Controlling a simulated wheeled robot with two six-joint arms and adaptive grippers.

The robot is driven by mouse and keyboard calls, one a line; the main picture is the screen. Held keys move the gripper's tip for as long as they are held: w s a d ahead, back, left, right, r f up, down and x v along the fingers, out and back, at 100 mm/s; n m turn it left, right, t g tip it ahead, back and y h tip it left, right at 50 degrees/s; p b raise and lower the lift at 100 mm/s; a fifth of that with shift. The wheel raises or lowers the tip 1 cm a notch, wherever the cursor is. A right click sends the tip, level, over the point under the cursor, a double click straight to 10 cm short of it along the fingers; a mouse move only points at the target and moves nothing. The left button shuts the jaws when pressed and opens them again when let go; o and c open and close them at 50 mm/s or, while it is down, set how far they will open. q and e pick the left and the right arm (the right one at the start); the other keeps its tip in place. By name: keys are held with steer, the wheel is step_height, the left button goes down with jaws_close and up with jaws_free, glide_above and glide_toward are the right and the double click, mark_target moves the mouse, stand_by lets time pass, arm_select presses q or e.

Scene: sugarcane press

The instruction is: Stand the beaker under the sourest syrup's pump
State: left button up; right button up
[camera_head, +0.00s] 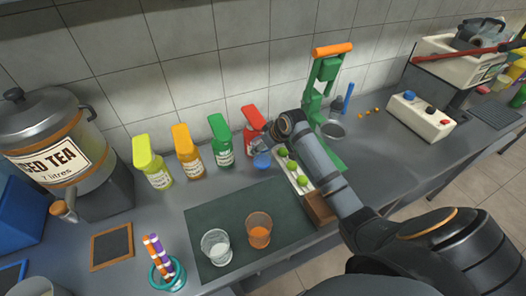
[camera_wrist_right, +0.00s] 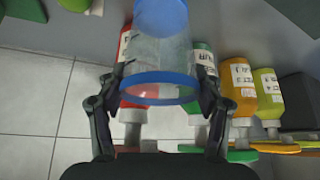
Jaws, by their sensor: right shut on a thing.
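Several pump bottles stand in a row by the wall: yellow-green (camera_head: 158,177), orange (camera_head: 188,165), green (camera_head: 222,153) and red (camera_head: 251,141). Their labels are too small to read. My right gripper (camera_head: 266,148) is shut on the clear, blue-rimmed beaker (camera_head: 262,161), just in front of the red bottle. In the right wrist view the beaker (camera_wrist_right: 158,60) sits between the two fingers (camera_wrist_right: 158,98), the red bottle partly behind it. I cannot tell whether it touches the counter or is directly under the red pump. My left gripper is not in view.
A green mat (camera_head: 213,260) holds a clear glass (camera_head: 216,247) and an orange-filled glass (camera_head: 259,231). A tray of limes (camera_head: 302,184) and a green press (camera_head: 322,85) stand to the right. A tea dispenser (camera_head: 55,115) stands left, a button box (camera_head: 420,117) far right.

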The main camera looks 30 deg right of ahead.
step_height(320, 180, down, 3)
steer(key=shift+d+f+p, duration=0.1)
steer(key=shift+d+p, duration=0.05)
steer(key=shift+p, duration=0.45)
steer(key=shift+f, duration=0.15)
steer(key=shift+f, duration=0.1)
steer(key=o, duration=1.7)
steer(key=v, duration=1.2)
steer(key=shift+b, duration=0.4)
